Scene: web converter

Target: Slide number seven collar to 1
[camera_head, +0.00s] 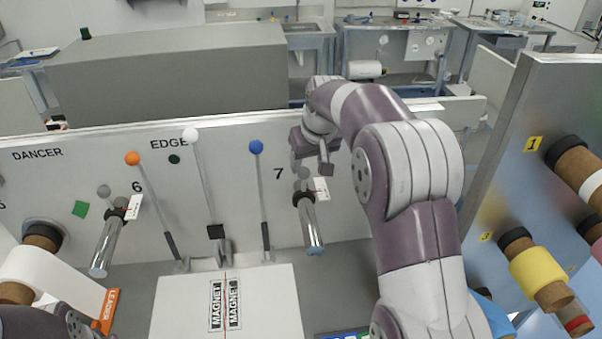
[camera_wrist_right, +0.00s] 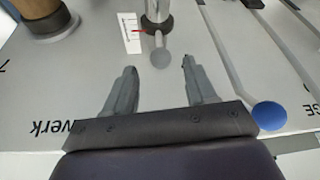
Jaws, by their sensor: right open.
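The number seven shaft (camera_head: 311,228) is a metal rod sticking out of the white panel beside the printed 7. Its dark collar (camera_head: 303,197) sits at the panel end, with a small white scale (camera_head: 321,188) beside it and a grey ball knob (camera_head: 303,173) above. In the right wrist view the collar (camera_wrist_right: 157,24) and the scale (camera_wrist_right: 129,33) with a red pointer lie beyond the fingertips. The grey knob (camera_wrist_right: 160,59) is just ahead of the gap between them. My right gripper (camera_wrist_right: 159,68) is open and empty, above the collar. My left gripper is out of view.
The blue-knobbed lever (camera_head: 256,147) stands left of the shaft, with white-knobbed (camera_head: 191,135) and orange-knobbed (camera_head: 132,158) levers further left. Number six has a similar shaft (camera_head: 108,246). A side panel with rolls (camera_head: 540,275) stands at right. A white plate (camera_head: 270,300) lies in front.

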